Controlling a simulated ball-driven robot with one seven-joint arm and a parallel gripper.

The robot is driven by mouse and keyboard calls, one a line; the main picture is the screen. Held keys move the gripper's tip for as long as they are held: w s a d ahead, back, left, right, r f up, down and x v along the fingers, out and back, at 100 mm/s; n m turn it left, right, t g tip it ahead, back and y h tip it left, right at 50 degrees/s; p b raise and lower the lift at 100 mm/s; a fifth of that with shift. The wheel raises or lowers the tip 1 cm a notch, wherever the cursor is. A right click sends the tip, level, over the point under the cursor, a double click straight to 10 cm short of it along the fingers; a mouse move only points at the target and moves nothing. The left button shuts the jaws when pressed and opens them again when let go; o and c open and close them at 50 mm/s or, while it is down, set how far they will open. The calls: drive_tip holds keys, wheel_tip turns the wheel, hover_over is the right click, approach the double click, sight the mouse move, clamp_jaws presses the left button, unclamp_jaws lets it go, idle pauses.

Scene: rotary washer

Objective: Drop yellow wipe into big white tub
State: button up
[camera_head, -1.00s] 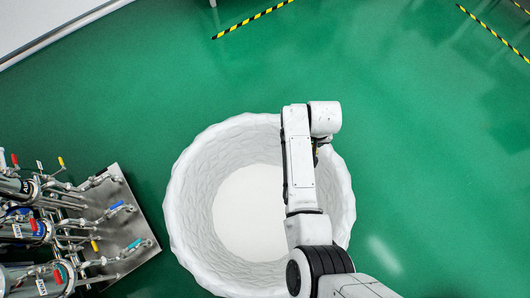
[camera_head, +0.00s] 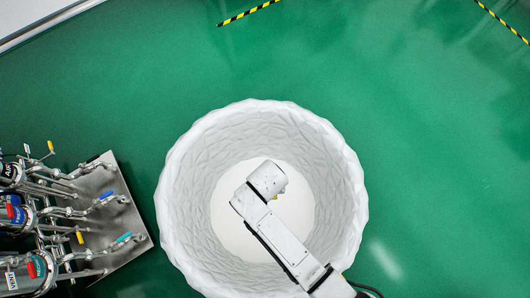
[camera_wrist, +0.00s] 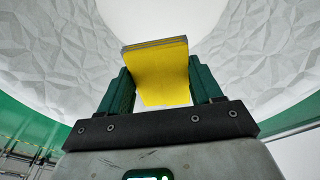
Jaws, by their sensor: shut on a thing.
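The big white tub (camera_head: 180,190) stands on the green floor in the head view, with a faceted wall and a round pale bottom. My arm reaches over its near rim and ends above the opening. In the wrist view my gripper (camera_wrist: 160,85) has green fingers shut on the yellow wipe (camera_wrist: 161,78), a folded block with a greyish edge. The tub's faceted wall (camera_wrist: 60,50) also shows there, around and beyond the wipe.
Metal pipework with coloured valve handles (camera_head: 75,215) on a steel plate stands left of the tub. A black cable (camera_head: 368,289) lies near the tub's lower right. The green floor (camera_head: 430,150) is clear to the right, with yellow-black tape (camera_head: 248,12) at the back.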

wheel_tip(320, 180, down, 6)
drive_tip(key=b, duration=0.5)
drive_tip(key=shift+r, duration=0.25)
drive_tip(key=o, duration=1.1)
drive_tip(key=r+p, duration=0.1)
drive_tip(key=r, duration=0.6)
drive_tip(key=s+r+p, duration=0.1)
drive_tip(key=r, duration=0.2)
drive_tip(key=shift+s+d+r+p, duration=0.1)
drive_tip(key=shift+r+p, duration=0.25)
